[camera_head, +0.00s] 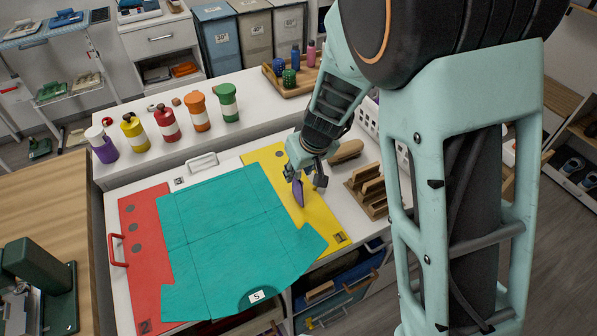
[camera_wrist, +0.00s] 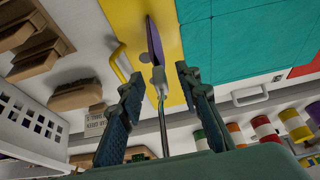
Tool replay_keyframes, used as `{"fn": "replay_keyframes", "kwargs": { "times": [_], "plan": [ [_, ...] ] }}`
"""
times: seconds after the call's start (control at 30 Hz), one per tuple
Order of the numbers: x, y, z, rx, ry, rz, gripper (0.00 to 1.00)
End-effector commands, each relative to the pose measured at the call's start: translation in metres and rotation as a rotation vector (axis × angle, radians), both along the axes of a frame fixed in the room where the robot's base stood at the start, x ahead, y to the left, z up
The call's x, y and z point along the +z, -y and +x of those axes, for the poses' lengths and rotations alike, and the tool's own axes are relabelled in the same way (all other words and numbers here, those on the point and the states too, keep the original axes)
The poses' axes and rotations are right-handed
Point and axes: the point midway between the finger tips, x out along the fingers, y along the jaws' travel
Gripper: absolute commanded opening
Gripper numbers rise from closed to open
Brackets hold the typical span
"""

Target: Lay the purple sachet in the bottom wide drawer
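The purple sachet (camera_head: 298,193) shows as a narrow purple shape below my gripper (camera_head: 307,180), over the yellow strip on the white worktop. In the wrist view the sachet (camera_wrist: 155,43) appears nearly edge-on, with a pale grey piece and thin rod at its near end. My gripper (camera_wrist: 160,80) has its fingers apart on either side of that near end, with visible gaps. I cannot tell whether the sachet touches the strip. Below the worktop's front right edge are drawers or compartments with blue and wooden items (camera_head: 338,282); which is the bottom wide drawer is unclear.
A teal cloth (camera_head: 225,235) covers the worktop's middle, between the red strip (camera_head: 137,215) and the yellow strip (camera_head: 318,227). Wooden brushes and a rack (camera_head: 370,190) stand right of my gripper. Several coloured bottles (camera_head: 167,123) line the raised back ledge.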

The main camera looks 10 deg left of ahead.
Motion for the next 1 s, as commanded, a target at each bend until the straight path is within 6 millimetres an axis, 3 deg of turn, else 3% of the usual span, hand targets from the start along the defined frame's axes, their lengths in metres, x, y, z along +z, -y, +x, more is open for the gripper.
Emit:
{"fn": "replay_keyframes", "kwargs": {
  "times": [0.2, 0.47, 0.73, 1.0],
  "plan": [
    [-0.021, -0.005, 0.007, -0.001, -0.001, 0.000, 0.31],
    [-0.022, -0.006, 0.008, 0.000, 0.001, 0.001, 0.31],
    [-0.022, -0.006, 0.008, 0.000, 0.000, 0.000, 0.01],
    [-0.021, -0.006, 0.008, 0.000, 0.001, 0.001, 0.00]
  ]
}}
